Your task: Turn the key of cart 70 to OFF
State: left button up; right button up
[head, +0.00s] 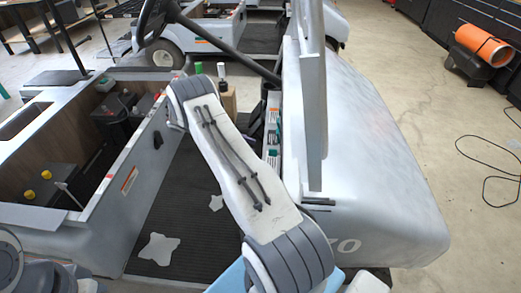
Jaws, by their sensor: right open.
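Cart 70 (365,165) is a pale grey cart; its nose, at the right, carries a white number, partly covered at its lower edge. My right arm (235,165) rises from the bottom across the cart's floor and bends near the seat side. My right gripper is open, but mostly hidden behind the arm near the dash; its fingertips cannot be made out. The dash (273,125) shows as a narrow strip with small teal and white parts. I cannot make out the key or its position. My left gripper is not in view.
A dark steering wheel (146,18) and its column (225,48) cross above the cart. The open seat box (85,150) holds batteries.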

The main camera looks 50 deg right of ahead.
jog(key=v, duration=0.3)
dwell(0.5)
